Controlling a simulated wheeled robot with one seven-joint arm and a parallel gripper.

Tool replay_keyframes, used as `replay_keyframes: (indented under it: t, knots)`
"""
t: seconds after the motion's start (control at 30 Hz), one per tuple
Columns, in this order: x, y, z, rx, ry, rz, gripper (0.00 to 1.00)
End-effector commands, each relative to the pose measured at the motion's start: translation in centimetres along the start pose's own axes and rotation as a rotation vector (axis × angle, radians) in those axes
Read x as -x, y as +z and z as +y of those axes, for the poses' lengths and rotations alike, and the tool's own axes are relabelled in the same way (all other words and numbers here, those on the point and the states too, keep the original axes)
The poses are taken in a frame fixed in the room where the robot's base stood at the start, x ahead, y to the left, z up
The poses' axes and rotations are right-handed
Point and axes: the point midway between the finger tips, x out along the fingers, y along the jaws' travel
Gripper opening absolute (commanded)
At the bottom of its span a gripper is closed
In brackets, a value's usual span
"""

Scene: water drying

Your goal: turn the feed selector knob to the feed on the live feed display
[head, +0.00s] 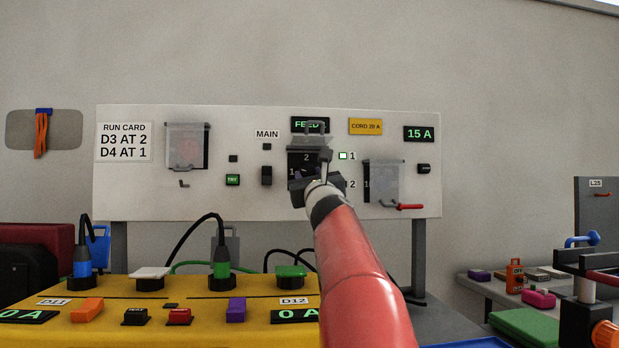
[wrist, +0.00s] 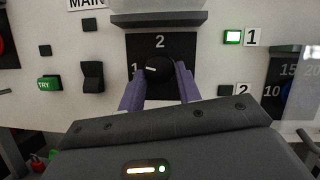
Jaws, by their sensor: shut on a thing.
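The feed selector knob (wrist: 153,69) is round and black with a white mark, on a dark plate (wrist: 175,43) numbered 1 at left and 2 at top. The mark lies nearly level, on the side of the 1. My gripper (wrist: 162,75) is shut on the knob, one finger on each side. In the head view my gripper (head: 316,182) hides the knob and part of the plate. The live feed display (head: 303,124) above shows green "FEED" letters; a raised clear cover blocks part of it, and I cannot read a number.
A lamp (wrist: 233,37) beside 1 is lit; the lamp (wrist: 224,91) beside 2 is dark. A dark ledge (wrist: 158,19) juts out above the plate. A rocker switch (wrist: 92,76) and green TRY button (wrist: 49,83) are to the left. A yellow bench unit (head: 150,318) with cords stands in front.

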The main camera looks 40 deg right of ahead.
Motion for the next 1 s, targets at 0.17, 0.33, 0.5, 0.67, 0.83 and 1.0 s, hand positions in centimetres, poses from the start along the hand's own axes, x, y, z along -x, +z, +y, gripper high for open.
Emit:
replay_keyframes:
  t: [0.17, 0.33, 0.5, 0.67, 0.83, 1.0]
  knots:
    - [-0.12, 0.31, -0.20, 0.063, 0.024, 0.000, 0.11]
    - [-0.10, 0.32, -0.34, 0.196, 0.080, -0.001, 0.11]
    - [-0.01, 0.13, -0.30, 0.246, 0.103, -0.001, 0.11]
    - [0.00, 0.10, -0.29, 0.246, 0.102, -0.001, 0.11]
    - [0.01, 0.10, -0.29, 0.246, 0.102, -0.001, 0.48]
    - [0.00, 0.07, -0.30, 0.245, 0.102, -0.001, 0.55]
